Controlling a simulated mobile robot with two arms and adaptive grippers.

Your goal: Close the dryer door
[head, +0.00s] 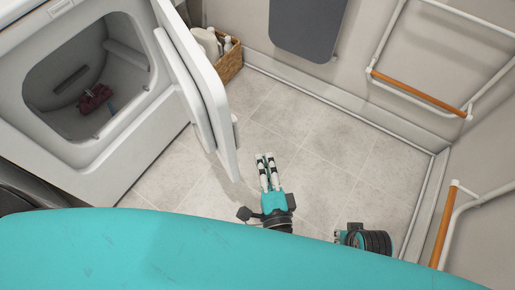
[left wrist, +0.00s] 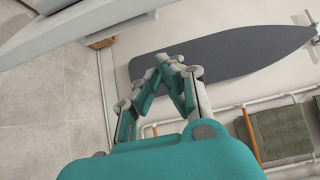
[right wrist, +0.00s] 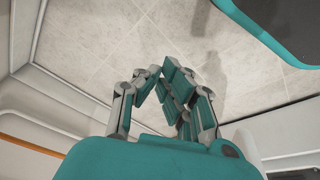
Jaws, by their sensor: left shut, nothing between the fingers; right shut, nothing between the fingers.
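The white dryer (head: 62,158) stands at the left in the head view. My right gripper (right wrist: 163,72) is shut and empty over the floor; only part of that arm shows in the head view.
A wicker basket (head: 229,66) with white bottles stands behind the door. A grey ironing board (head: 307,28) hangs on the back wall. White rails with orange bars (head: 420,93) line the right wall. The tiled floor (head: 325,135) is clear between door and wall.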

